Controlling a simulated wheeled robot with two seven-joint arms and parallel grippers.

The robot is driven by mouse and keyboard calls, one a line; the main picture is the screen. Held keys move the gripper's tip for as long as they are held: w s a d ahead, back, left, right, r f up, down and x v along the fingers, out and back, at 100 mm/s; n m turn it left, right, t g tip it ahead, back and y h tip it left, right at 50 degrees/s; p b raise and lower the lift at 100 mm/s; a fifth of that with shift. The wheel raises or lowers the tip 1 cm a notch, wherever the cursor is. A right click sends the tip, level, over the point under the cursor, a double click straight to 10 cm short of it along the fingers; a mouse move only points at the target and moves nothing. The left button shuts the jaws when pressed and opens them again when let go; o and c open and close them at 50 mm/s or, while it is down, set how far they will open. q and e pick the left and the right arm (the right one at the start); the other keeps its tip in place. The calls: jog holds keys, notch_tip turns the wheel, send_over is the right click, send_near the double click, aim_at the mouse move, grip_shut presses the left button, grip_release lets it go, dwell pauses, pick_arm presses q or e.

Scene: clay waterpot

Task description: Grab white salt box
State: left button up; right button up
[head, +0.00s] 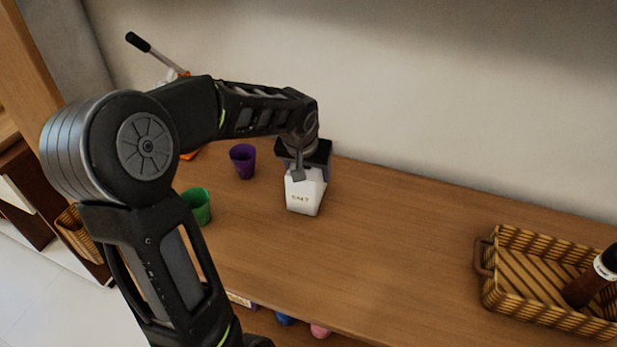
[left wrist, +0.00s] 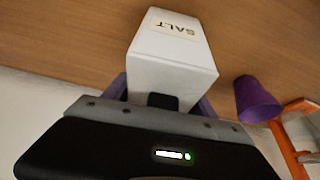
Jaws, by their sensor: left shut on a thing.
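The white salt box (head: 303,196), with the word SALT on its front, stands on the wooden counter (head: 390,240) near the wall. My left gripper (head: 299,174) reaches down from above and is shut on the upper part of the box. In the left wrist view the salt box (left wrist: 172,58) sits between the fingers, its label facing the camera. I cannot tell whether the box touches the counter or is slightly raised. My right gripper is in neither view.
A purple cup (head: 243,161) stands left of the box, and a green cup (head: 197,206) stands nearer, partly behind my arm. A wicker basket (head: 515,243) with a dark bottle (head: 590,281) is at the right. The counter between box and basket is clear.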

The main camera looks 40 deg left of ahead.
pick_arm(q)
notch_tip(320, 180, up, 10)
jog(key=shift+r, duration=0.1)
dwell(0.4)
jog(key=shift+a, duration=0.15)
dwell(0.4)
